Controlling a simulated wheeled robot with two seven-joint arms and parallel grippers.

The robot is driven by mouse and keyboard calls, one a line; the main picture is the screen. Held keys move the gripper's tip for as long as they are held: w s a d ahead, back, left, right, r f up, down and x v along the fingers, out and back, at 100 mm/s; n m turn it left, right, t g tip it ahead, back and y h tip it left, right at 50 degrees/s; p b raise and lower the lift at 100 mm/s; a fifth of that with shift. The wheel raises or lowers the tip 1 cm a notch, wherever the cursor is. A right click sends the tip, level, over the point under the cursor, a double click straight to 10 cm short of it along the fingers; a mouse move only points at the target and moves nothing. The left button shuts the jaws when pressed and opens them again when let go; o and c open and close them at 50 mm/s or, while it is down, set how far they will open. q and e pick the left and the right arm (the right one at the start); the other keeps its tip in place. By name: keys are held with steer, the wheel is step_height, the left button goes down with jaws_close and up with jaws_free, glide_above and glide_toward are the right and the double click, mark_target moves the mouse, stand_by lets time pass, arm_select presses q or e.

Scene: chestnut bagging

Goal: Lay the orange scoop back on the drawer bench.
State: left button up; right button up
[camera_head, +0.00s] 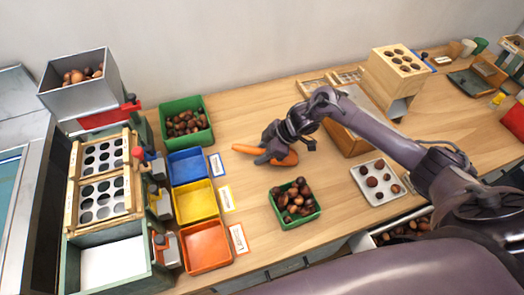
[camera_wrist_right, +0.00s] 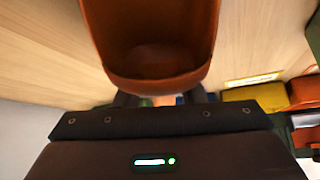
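The orange scoop (camera_head: 287,159) is at the middle of the drawer bench (camera_head: 240,200), its handle pointing left in the head view. My right gripper (camera_head: 264,157) is around the scoop's handle and looks shut on it. In the right wrist view the scoop's bowl (camera_wrist_right: 150,45) fills the top middle, looks empty and hides most of the fingers. The scoop is at or close above the bench top; I cannot tell whether it touches. My left gripper is not in view.
A green bin of chestnuts (camera_head: 187,124) stands behind left, with blue (camera_head: 188,167), yellow (camera_head: 194,202) and orange (camera_head: 206,246) trays before it. A small green box of chestnuts (camera_head: 295,203) is in front. A wooden holed block (camera_head: 398,70) is behind right. Bench left of the scoop is clear.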

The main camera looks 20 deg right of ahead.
steer(key=shift+s+a+f, duration=0.1)
steer(key=shift+s+f, duration=0.1)
steer(key=shift+s, duration=0.1)
steer(key=shift+r, duration=0.3)
steer(key=v, duration=1.2)
steer(key=shift+r, duration=0.4)
steer(key=shift+w+p, duration=0.2)
steer(key=shift+p, duration=0.15)
